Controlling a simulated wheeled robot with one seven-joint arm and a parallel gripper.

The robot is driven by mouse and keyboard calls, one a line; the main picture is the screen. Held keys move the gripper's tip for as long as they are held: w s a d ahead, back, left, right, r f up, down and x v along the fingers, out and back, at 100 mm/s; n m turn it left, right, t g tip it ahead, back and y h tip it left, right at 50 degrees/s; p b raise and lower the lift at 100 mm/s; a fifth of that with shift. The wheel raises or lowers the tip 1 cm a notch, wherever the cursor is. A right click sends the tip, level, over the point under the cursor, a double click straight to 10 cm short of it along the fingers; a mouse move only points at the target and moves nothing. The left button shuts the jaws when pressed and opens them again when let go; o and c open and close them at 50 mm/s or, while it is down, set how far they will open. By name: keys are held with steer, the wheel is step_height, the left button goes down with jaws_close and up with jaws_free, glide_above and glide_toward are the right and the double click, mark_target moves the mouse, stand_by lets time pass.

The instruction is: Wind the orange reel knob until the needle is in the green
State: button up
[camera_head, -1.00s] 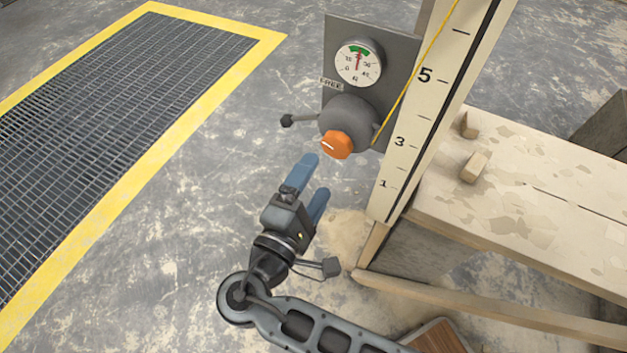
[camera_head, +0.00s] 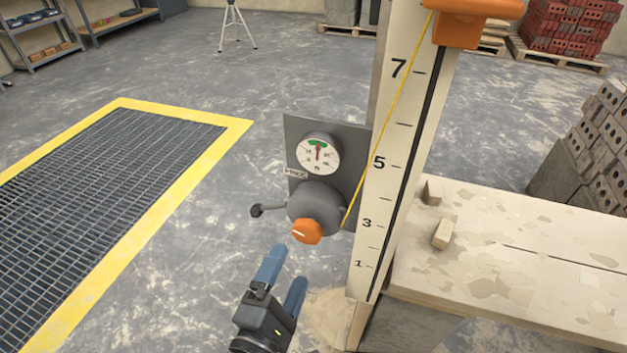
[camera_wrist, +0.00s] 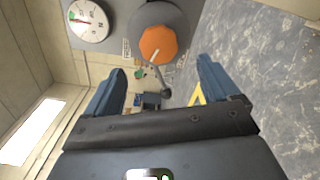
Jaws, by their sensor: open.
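The orange reel knob (camera_head: 307,231) sits on the front of a round grey reel (camera_head: 316,203) on a grey panel. It also shows in the wrist view (camera_wrist: 158,45), with a pale mark on its face. Above the reel, the round white gauge (camera_head: 319,154) has a green band at its top, and its red needle points up into that band. My gripper (camera_head: 283,272) is open and empty, its blue fingers below and in front of the knob, apart from it. In the wrist view the knob lies beyond the gap between the fingers.
A lever with a dark ball (camera_head: 257,210) sticks out left of the reel. A yellow cord (camera_head: 388,110) runs from the reel up along the numbered post (camera_head: 374,235) to an orange piece (camera_head: 462,28). A bench (camera_head: 500,270) with small blocks stands right.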

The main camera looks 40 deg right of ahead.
mark_target(305, 236)
steer(key=shift+w+d+r+n+p, duration=0.1)
steer(key=shift+w+d+n+p, duration=1.05)
steer(key=shift+n, duration=1.4)
steer(key=shift+w+d+f+n+p, duration=0.1)
steer(key=shift+w+d+n+p, duration=0.55)
steer(key=shift+d+n+p, duration=1.45)
steer(key=shift+w+d+r+n+p, duration=0.1)
steer(key=shift+w+d+n+p, duration=0.75)
steer(key=shift+n, duration=2.1)
steer(key=shift+a+p, duration=0.3)
steer(key=shift+p, duration=0.1)
steer(key=shift+c, duration=0.3)
steer(key=c, duration=1)
steer(key=m+b, duration=0.1)
steer(key=m, duration=0.1)
steer(key=shift+m, duration=0.4)
steer(key=shift+m+b, duration=0.35)
steer(key=shift+m, duration=0.65)
steer(key=o, duration=1.1)
steer(key=shift+c, duration=0.2)
